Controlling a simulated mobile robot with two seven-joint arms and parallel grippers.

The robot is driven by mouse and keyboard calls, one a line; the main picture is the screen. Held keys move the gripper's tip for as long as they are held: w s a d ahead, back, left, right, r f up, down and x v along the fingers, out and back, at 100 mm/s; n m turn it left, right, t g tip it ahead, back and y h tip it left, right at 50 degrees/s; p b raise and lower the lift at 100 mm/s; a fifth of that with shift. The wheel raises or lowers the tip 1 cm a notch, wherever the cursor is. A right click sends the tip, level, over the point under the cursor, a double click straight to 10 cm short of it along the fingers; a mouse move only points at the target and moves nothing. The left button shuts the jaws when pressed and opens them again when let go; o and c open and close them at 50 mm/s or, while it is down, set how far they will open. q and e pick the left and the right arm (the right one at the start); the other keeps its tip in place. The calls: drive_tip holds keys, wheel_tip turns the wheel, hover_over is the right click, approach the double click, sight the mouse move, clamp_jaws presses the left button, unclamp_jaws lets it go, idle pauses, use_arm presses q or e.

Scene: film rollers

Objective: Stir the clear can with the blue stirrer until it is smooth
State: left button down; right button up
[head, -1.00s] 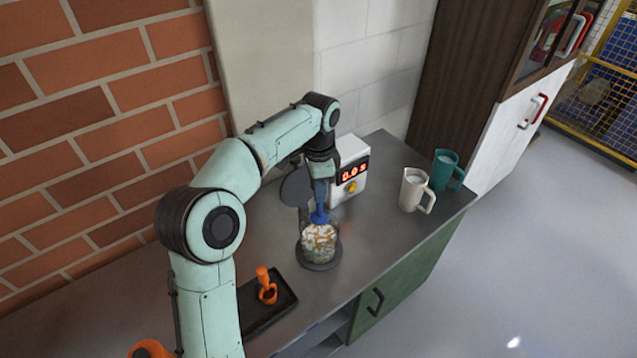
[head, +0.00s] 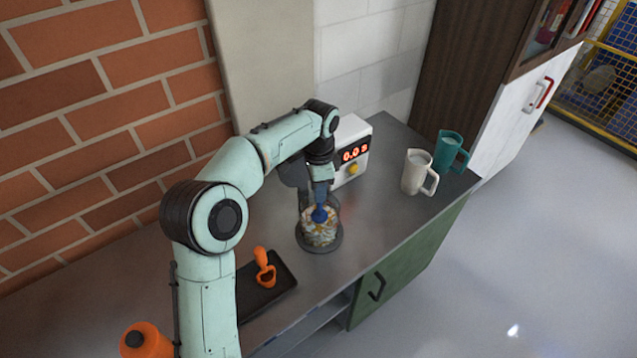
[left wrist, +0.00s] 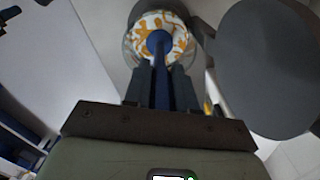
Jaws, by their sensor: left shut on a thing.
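The clear can (head: 323,238) stands on a dark round base on the counter, with white and orange contents. In the left wrist view the can (left wrist: 180,30) shows white with orange streaks, not one even colour. My left gripper (head: 320,187) is above the can, shut on the blue stirrer (head: 320,214), which points down into the can. In the left wrist view the stirrer (left wrist: 162,88) runs between the fingers, and its round blue part hides the middle of the contents. Its lower end is hidden. My right gripper is out of view.
A white device (head: 352,150) with a red display and yellow knob stands behind the can. A white mug (head: 416,172) and a teal mug (head: 447,152) stand to the right. A dark tray (head: 278,292) holding an orange scoop (head: 264,268) lies nearer on the left.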

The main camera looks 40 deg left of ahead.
use_arm(q)
drive_tip(key=shift+f+b, duration=0.85)
drive_tip(key=shift+f, duration=1.35)
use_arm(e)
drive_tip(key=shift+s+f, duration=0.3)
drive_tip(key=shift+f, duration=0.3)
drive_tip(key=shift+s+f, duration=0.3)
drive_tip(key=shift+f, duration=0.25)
use_arm(q)
drive_tip(key=shift+s, duration=0.1)
